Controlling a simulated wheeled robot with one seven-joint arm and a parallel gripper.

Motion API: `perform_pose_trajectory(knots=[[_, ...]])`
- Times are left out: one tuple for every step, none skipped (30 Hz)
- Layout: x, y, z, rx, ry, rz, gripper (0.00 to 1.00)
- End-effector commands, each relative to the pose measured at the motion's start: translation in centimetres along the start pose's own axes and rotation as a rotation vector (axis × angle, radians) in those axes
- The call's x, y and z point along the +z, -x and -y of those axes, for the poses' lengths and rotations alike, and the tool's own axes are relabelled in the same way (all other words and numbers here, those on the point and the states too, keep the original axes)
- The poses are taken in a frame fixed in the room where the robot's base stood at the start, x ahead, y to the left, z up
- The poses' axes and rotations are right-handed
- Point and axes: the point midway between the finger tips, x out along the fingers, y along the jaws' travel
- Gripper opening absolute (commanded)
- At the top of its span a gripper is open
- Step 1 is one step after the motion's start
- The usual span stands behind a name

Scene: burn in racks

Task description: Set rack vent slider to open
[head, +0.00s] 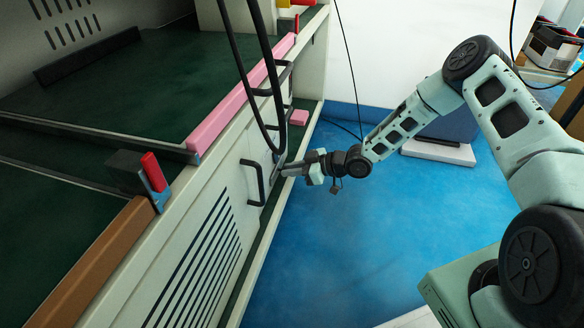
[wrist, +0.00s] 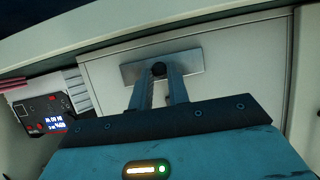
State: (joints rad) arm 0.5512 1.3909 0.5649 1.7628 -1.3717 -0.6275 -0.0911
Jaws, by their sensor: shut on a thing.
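The vent slider shows in the wrist view as a small round black knob (wrist: 158,69) on a bare metal plate (wrist: 192,60), set on a pale rack panel (wrist: 240,65). My gripper (wrist: 161,82) has its two fingers closed around the knob from the front. In the head view my gripper (head: 287,169) reaches the pale front of the rack (head: 231,165) from the right. The knob is hidden there by the gripper and hanging cables.
Black cables (head: 265,92) hang in a loop just above my gripper. A black handle (head: 255,184) sticks out of the rack front to its left, beside slotted vents (head: 196,262). A small unit with a lit display (wrist: 50,117) is at left in the wrist view. Blue floor (head: 345,255) is clear.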

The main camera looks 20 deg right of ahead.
Motion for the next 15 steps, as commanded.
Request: perform_pose_trajectory(knots=[[-0.06,0.1,-0.62,0.012,0.002,-0.001,0.0],[-0.06,0.11,-0.65,0.013,0.002,-0.001,0.0],[-0.06,0.11,-0.68,0.014,0.002,-0.001,0.0],[-0.06,0.12,-0.7,0.014,0.002,-0.001,0.26],[-0.06,0.12,-0.69,0.014,0.002,-0.001,0.34],[-0.05,0.12,-0.65,0.013,0.002,-0.001,0.39],[-0.04,0.11,-0.62,0.012,0.002,-0.001,0.39],[-0.04,0.11,-0.59,0.012,0.002,-0.001,0.39],[-0.03,0.1,-0.55,0.011,0.002,-0.001,0.39],[-0.03,0.09,-0.53,0.011,0.002,-0.001,0.39],[-0.03,0.09,-0.51,0.01,0.002,-0.001,0.39],[-0.03,0.08,-0.48,0.01,0.002,-0.001,0.39],[-0.03,0.09,-0.46,0.009,0.002,-0.001,0.39],[-0.04,0.13,-0.45,0.009,0.002,0.0,0.39],[-0.08,0.26,-0.45,0.009,0.002,0.0,0.39]])
